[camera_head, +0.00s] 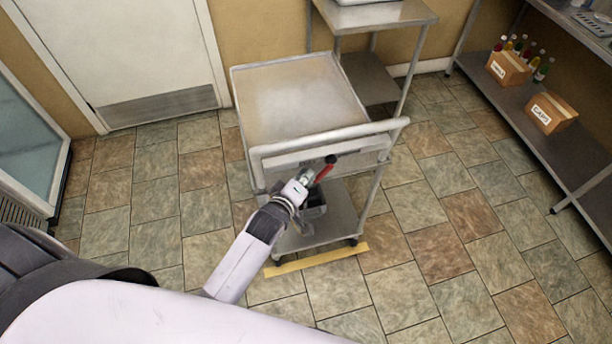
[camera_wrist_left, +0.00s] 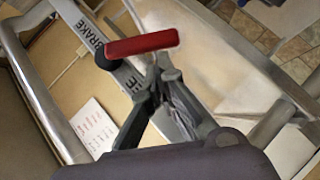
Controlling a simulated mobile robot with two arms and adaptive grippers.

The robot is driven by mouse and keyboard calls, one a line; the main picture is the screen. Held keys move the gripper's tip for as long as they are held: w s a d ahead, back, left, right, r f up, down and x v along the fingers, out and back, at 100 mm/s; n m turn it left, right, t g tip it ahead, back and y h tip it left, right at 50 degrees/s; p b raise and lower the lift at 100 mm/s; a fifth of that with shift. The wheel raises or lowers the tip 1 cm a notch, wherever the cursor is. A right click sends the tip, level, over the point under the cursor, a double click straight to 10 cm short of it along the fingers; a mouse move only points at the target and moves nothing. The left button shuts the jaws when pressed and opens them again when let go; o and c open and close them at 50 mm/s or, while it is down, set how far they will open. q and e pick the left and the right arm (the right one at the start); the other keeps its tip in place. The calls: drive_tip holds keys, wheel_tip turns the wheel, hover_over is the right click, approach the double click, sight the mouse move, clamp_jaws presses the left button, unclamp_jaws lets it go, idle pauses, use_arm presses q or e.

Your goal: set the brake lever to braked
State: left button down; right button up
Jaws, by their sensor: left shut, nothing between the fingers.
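The brake lever has a red grip (camera_head: 323,173) with a black round end, at the handle side of the steel cart (camera_head: 262,183). In the left wrist view the red grip (camera_wrist_left: 145,43) lies nearly level, its black end at the left. Behind it is a plate with the word BRAKE (camera_wrist_left: 90,37) and a second, partly hidden word. My left gripper (camera_head: 307,177) is shut and empty, its fingertips (camera_wrist_left: 160,66) close beside the red grip. I cannot tell whether they touch it. My right gripper is not in view.
The cart's push handle (camera_head: 330,137) runs just behind the gripper. A yellow floor strip (camera_head: 318,260) lies at the cart's near side. A shelf with boxes (camera_head: 552,112) stands at right. The floor between is clear.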

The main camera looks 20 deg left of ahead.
use_arm(q)
drive_tip(key=shift+f+b, duration=0.4)
drive_tip(key=shift+b, duration=0.05)
drive_tip(key=w+d+f+n+t+h+b, duration=0.2)
drive_tip(key=n+t+b, duration=0.4)
drive_tip(key=b, duration=1.1)
wheel_tip(320, 180, down, 2)
drive_tip(key=w+d, duration=0.1)
drive_tip(key=d, duration=0.1)
drive_tip(key=shift+d+f+n, duration=0.2)
drive_tip(key=shift+d+n, duration=0.1)
drive_tip(key=shift+d, duration=0.1)
drive_tip(key=v, duration=1.1)
drive_tip(key=shift+s+f, duration=0.35)
drive_tip(key=shift+f, duration=0.05)
